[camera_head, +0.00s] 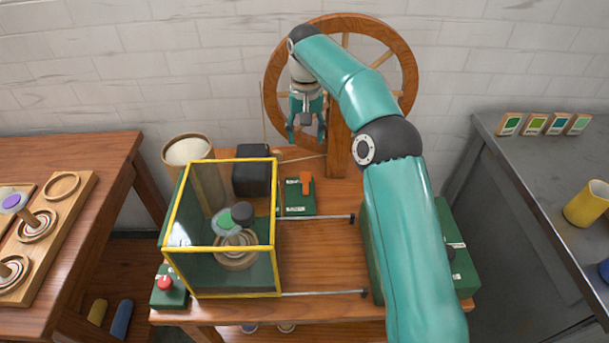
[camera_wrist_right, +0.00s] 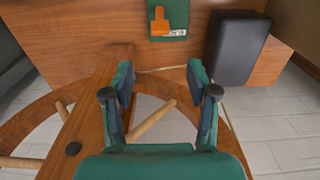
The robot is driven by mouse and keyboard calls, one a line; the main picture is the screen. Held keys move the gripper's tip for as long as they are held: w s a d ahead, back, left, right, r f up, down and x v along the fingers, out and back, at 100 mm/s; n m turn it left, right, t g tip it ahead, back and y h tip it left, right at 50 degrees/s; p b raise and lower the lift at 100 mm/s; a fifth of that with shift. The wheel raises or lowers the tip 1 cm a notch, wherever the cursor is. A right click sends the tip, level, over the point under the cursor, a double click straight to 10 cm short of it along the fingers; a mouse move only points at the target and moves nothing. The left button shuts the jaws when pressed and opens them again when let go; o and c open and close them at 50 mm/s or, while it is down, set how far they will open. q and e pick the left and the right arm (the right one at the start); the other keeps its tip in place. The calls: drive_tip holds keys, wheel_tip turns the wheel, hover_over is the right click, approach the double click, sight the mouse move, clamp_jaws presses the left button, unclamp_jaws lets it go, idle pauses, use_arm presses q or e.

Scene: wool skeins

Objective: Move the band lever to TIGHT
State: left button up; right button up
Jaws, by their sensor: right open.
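The band lever (camera_head: 305,180) is orange and sits on a small green plate (camera_head: 294,197) on the wooden table, in front of the spinning wheel. Its broad end points back toward the wheel. The lever (camera_wrist_right: 159,24) also shows at the top of the right wrist view. White labels lie at the plate's ends, too small to read. My right gripper (camera_head: 306,134) is open and empty, pointing down behind the lever and above it, apart from it. Its two fingers (camera_wrist_right: 160,80) are spread in the right wrist view. My left gripper is out of view.
A wooden wheel (camera_head: 402,58) and its post (camera_head: 339,150) stand close by my right gripper. A black box (camera_head: 251,178) and a yellow-edged clear guard (camera_head: 276,247) stand left of the lever. Two metal rods (camera_head: 318,217) cross the table front. A red button (camera_head: 165,283) sits front left.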

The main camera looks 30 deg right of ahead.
sight(306, 173)
wheel_tip(306, 173, down, 12)
drive_tip(key=shift+s+f+b, duration=0.1)
drive_tip(key=shift+b, duration=1.05)
drive_tip(key=shift+f, duration=0.7)
